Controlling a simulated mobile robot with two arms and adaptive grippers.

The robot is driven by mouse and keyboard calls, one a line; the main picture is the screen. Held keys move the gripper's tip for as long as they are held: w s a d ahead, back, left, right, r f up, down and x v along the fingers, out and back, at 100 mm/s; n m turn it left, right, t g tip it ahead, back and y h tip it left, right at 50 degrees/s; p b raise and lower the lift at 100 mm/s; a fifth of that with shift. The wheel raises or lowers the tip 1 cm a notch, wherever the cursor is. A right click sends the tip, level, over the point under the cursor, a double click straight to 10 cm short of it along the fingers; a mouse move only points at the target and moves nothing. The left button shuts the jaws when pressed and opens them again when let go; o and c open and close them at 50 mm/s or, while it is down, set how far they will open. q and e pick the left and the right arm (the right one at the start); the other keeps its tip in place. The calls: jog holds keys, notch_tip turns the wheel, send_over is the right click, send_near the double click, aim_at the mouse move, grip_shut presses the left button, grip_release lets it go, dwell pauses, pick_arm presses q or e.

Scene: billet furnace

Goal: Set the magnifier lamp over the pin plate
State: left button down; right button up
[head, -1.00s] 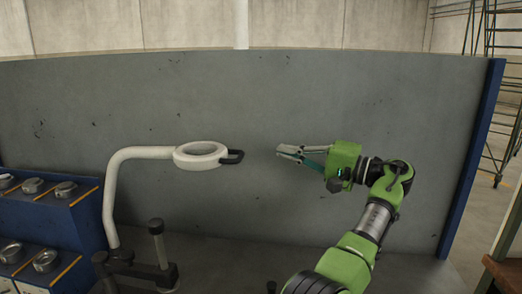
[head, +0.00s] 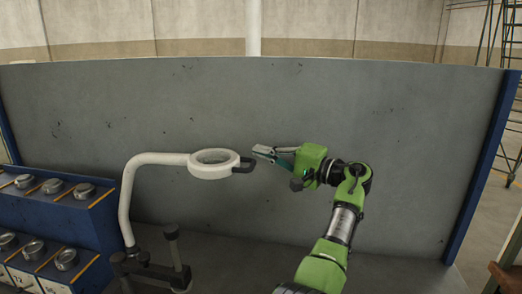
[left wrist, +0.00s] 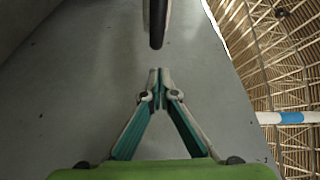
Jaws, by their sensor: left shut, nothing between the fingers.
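I cannot make out a pin plate. My right gripper is not in view.
A blue rack (head: 60,213) with several round metal pieces stands at the left. A dark clamp base with upright posts (head: 177,255) is below the lamp. A grey panel (head: 340,110) stands behind. The space right of my arm looks clear.

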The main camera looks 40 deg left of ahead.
pick_arm(q)
jog(key=s+d, duration=0.1)
jog(key=s+p, duration=0.1)
jog(key=shift+s+d+f+p, duration=0.3)
jog(key=shift+s+d, duration=0.1)
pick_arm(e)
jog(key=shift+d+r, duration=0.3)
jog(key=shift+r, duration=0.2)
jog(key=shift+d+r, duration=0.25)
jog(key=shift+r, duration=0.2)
pick_arm(q)
jog(key=shift+d, duration=0.1)
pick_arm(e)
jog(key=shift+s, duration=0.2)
